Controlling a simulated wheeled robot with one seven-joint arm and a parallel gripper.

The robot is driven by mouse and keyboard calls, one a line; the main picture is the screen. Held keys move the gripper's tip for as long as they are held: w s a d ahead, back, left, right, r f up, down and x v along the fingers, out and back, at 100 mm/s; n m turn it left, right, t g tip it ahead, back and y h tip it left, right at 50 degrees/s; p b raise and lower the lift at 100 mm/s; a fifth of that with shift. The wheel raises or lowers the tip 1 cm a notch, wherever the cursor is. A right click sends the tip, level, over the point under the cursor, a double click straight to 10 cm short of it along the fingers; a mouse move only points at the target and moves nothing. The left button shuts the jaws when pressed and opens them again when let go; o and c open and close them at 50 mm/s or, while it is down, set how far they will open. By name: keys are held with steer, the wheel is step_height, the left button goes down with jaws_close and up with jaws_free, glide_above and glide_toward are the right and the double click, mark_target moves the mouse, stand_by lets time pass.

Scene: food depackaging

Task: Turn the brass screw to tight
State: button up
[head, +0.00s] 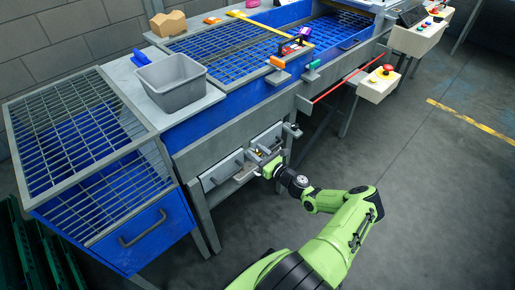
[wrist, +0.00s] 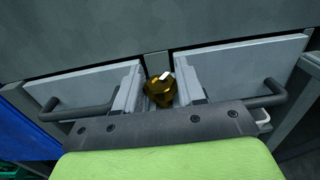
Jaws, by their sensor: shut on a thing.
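The brass screw (wrist: 161,88) has a faceted golden head and shows in the wrist view between the two jaws. It sits at the middle of the machine front, between two grey drawer fronts. My gripper (wrist: 160,92) is shut on the screw head, with one jaw on each side. In the head view my gripper (head: 258,163) is at the machine's front face, and the screw there is too small and covered to tell apart. The screw's shaft is hidden.
Two drawer fronts with dark handles, a left one (wrist: 82,92) and a right one (wrist: 245,72), flank the screw closely. A blue drawer (head: 146,235) stands at the left. A red rod (head: 345,84) and a control box (head: 379,84) are at the right. The floor at right is clear.

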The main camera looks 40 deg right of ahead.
steer(key=m+h+p, duration=0.2)
steer(key=m+h, duration=0.1)
steer(key=h, duration=0.2)
steer(key=shift+a+g, duration=0.1)
steer(key=shift+g, duration=0.2)
steer(key=m+g+h, duration=0.1)
steer(key=m+h, duration=0.1)
steer(key=h, duration=0.1)
steer(key=shift+f, duration=0.1)
steer(key=shift+m+g+h+b, duration=0.5)
steer(key=shift+m+h, duration=0.2)
steer(key=shift+h, duration=0.4)
steer(key=o, duration=0.9)
steer(key=shift+o, duration=0.2)
